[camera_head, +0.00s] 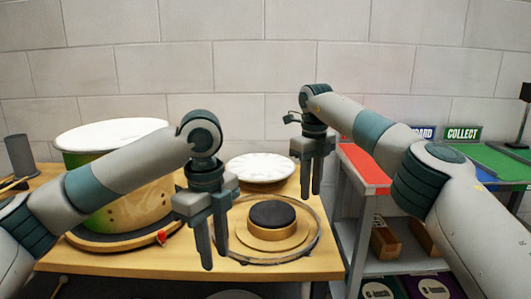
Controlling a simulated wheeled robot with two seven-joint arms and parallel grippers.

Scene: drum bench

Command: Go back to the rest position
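My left gripper (217,258) hangs fingers down over the bench, in front of and left of the ringed stand. Its two fingers are apart with nothing between them. My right gripper (311,198) hangs fingers down near the bench's right edge, beside the white round drumhead (261,168). Its fingers also look apart and empty. Both arms are raised and bent at the wrist above the bench (110,262).
A green and wooden drum (152,206) with a white top stands at the left, partly behind my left arm. A dark round pad (272,214) sits on a wooden base inside a clear hoop (313,246). A grey shelf (352,235) with coloured trays and a COLLECT sign (462,134) stands right.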

